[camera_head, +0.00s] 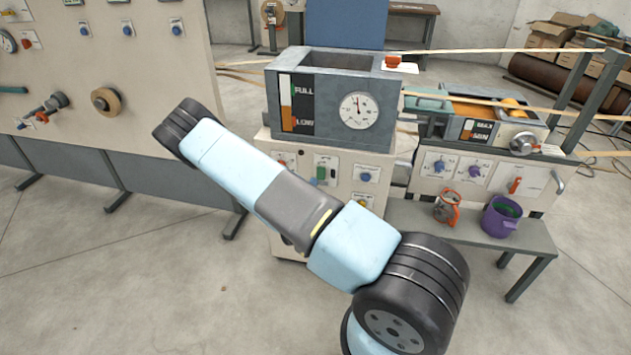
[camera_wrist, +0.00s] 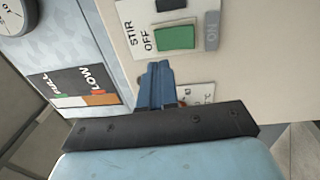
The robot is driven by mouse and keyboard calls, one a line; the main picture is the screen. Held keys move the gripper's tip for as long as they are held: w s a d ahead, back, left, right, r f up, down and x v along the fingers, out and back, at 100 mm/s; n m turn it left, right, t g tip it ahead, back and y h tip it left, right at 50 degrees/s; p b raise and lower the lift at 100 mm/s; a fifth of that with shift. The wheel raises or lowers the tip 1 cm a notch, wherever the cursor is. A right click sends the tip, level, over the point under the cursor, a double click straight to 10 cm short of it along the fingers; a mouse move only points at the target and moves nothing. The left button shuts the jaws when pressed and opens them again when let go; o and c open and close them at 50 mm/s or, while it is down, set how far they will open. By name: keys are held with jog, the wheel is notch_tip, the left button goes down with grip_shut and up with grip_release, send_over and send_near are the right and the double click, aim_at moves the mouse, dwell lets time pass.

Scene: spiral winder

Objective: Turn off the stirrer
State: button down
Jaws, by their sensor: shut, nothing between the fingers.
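In the head view the green button (camera_head: 320,172) is on the front of the cream cabinet under the grey tank. My gripper (camera_wrist: 158,68) has its blue fingers together and empty. Its fingertips are just below the green button in the wrist view; I cannot tell whether they touch the panel. My arm hides much of the gripper in the head view.
The grey tank (camera_head: 335,60) with a FULL/LOW gauge and dial stands above the panel. A blue knob (camera_head: 365,175) is to the right of the switch. A bench (camera_head: 480,226) holds an orange-handled jug (camera_head: 446,207) and a purple pot (camera_head: 500,216). Open floor lies at left.

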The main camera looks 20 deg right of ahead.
jog(key=v, duration=0.8)
jog(key=shift+r, duration=0.75)
